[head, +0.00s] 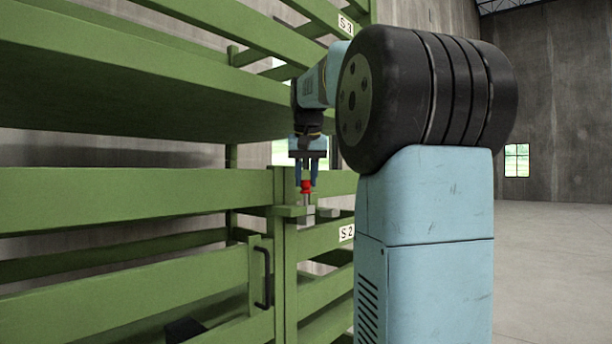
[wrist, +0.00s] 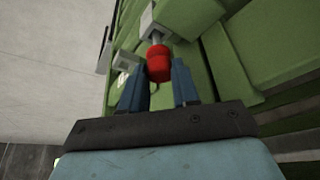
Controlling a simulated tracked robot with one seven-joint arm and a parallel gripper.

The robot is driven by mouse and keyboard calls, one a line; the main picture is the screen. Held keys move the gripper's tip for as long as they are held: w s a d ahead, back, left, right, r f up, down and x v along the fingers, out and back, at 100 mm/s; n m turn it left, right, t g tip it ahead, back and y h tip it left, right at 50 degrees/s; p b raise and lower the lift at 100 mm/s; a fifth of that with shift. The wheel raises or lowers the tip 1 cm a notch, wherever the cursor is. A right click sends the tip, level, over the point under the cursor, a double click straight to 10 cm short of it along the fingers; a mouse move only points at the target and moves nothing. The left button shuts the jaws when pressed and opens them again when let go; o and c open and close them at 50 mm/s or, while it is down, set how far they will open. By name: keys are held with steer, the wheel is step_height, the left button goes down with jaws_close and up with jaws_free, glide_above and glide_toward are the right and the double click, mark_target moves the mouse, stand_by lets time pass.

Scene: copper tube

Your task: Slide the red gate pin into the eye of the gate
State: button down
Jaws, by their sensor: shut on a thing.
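The red gate pin (head: 306,187) has a red head and a grey metal shank and stands upright. My gripper (head: 306,180) points down from above and is shut on the red head. In the wrist view the red head (wrist: 159,64) sits between the two blue fingertips (wrist: 157,78). The shank (wrist: 155,37) runs from the head to a pale grey bracket (wrist: 147,21) on the gate. The shank's lower end meets the grey fittings (head: 304,221) at the gate's edge. The eye's opening is hidden, so I cannot tell how deep the shank is in it.
Green rails (head: 130,205) of the rack fill the left. A black handle (head: 264,277) is on the gate below the pin. A broad green shelf (head: 120,110) overhangs to the left of my gripper. An S2 label (head: 346,233) is at right. The floor (head: 550,250) at right is clear.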

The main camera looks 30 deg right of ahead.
steer(key=shift+f, duration=1.45)
steer(key=c, duration=0.8)
jaws_free()
steer(key=shift+o, duration=0.2)
steer(key=v, duration=1.3)
steer(key=shift+r, duration=0.35)
steer(key=shift+s+a, duration=0.1)
steer(key=shift+s, duration=0.05)
steer(key=s+a+f+n, duration=0.1)
steer(key=s+a+f, duration=0.4)
steer(key=f, duration=0.7)
steer(key=s+a+f+n+t+y, duration=0.1)
steer(key=s+a+f+n, duration=0.1)
steer(key=s+a+f, duration=0.3)
steer(key=s+a+f+n+y, duration=0.1)
steer(key=s+a+f, duration=0.5)
steer(key=f, duration=1.2)
steer(key=s+n, duration=0.1)
steer(key=s, duration=0.3)
steer(key=shift+f+t, duration=0.3)
